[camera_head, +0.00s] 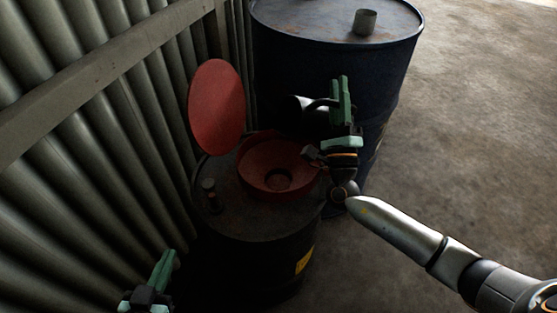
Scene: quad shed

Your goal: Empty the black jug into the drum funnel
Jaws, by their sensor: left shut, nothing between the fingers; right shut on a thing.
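The red funnel (248,163) sits on top of the near dark drum (245,225), and its round red lid (217,107) stands raised at the back left. The black jug (310,118) is tipped over on its side, behind and right of the funnel's rim in the picture. My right gripper (341,97) is shut on the jug, with its green fingers hiding part of it. I see no liquid stream, and the jug's mouth is hard to make out in the dark. My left gripper (166,268) is shut and empty at the bottom left, apart from the drum.
A larger dark blue drum (335,65) stands behind, with a small metal cup (365,22) on its top. A corrugated wall (90,160) runs close along the left. A small dark fitting (210,194) stands up on the near drum's top. Concrete floor (470,130) is clear at right.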

